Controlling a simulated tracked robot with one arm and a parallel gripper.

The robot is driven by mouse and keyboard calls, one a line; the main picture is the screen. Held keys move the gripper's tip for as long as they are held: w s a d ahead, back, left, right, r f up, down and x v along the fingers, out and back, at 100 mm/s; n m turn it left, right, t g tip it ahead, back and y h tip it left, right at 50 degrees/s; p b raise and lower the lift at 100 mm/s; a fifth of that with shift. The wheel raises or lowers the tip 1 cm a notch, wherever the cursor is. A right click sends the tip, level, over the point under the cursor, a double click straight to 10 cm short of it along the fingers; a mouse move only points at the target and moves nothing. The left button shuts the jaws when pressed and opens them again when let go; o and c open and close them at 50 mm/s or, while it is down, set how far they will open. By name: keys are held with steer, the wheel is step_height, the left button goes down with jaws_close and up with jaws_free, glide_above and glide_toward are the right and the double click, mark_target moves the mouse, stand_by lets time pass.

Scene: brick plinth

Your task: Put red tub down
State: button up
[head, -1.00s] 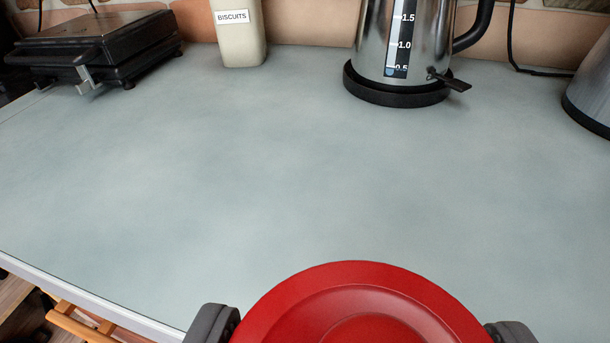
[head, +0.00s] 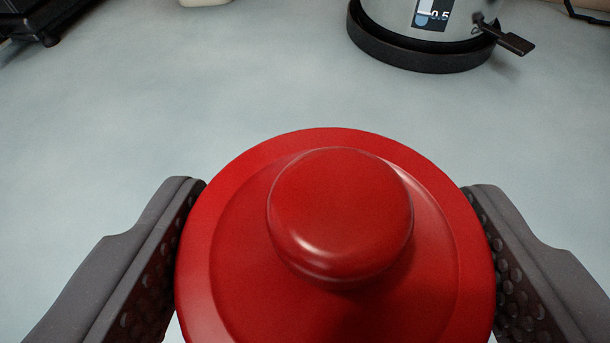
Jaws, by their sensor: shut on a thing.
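The red tub (head: 245,290) fills the lower middle of the head view, seen from above with its round lid and knob. My gripper (head: 336,225) is shut on it, one dark textured finger against each side. The tub hides what is beneath it, so I cannot tell whether its base touches the grey-blue worktop (head: 130,110).
A steel kettle on a black base (head: 420,52) stands beyond the tub, to the upper right. A black appliance (head: 45,22) is at the upper left. A pale container's bottom edge (head: 205,2) shows at the top. The worktop between them and the tub is clear.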

steer(key=shift+w+f, duration=0.1)
steer(key=shift+w, duration=0.25)
step_height(320, 180, down, 3)
steer(key=shift+f, duration=0.2)
steer(key=shift+r, duration=0.1)
steer(key=o, duration=1.1)
steer(key=v, duration=1.2)
